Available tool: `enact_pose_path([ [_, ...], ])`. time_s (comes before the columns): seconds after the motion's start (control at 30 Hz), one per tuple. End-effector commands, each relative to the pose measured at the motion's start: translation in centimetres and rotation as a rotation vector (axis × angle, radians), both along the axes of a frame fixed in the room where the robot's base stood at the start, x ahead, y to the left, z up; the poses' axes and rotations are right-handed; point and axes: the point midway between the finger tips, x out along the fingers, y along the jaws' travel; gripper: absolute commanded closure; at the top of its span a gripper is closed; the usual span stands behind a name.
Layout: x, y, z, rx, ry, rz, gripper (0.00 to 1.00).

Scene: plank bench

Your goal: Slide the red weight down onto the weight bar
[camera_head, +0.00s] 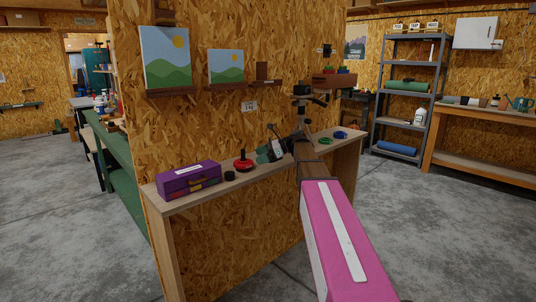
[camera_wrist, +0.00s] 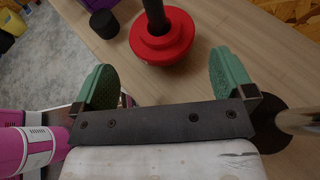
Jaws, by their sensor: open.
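The red weight (camera_head: 243,164) is on the plank bench, around the foot of the upright dark weight bar (camera_head: 242,152). In the wrist view the red weight (camera_wrist: 162,46) looks stepped, a smaller round part over a wider one, with the dark bar (camera_wrist: 155,14) rising from its middle. I cannot tell whether this is one piece or two. My gripper (camera_wrist: 162,72), with green finger pads, is open and empty. It is just to the right of the weight in the head view (camera_head: 271,151), apart from it.
A purple case (camera_head: 189,179) and a small black cylinder (camera_head: 229,176) stand left of the weight. A green ring (camera_head: 325,141) and a blue item (camera_head: 340,135) lie at the bench's right end. A chipboard wall (camera_head: 200,120) rises behind the bench.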

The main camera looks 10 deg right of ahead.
Motion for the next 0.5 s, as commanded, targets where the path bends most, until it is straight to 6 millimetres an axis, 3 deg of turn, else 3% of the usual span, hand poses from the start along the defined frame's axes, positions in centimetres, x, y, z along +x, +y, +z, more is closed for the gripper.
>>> enact_pose_path([
  [0.3,0.5,4.7,-1.9,-0.001,-0.002,0.001,0.0],
  [0.5,0.6,6.1,-2.6,-0.002,-0.002,0.0,0.0],
])
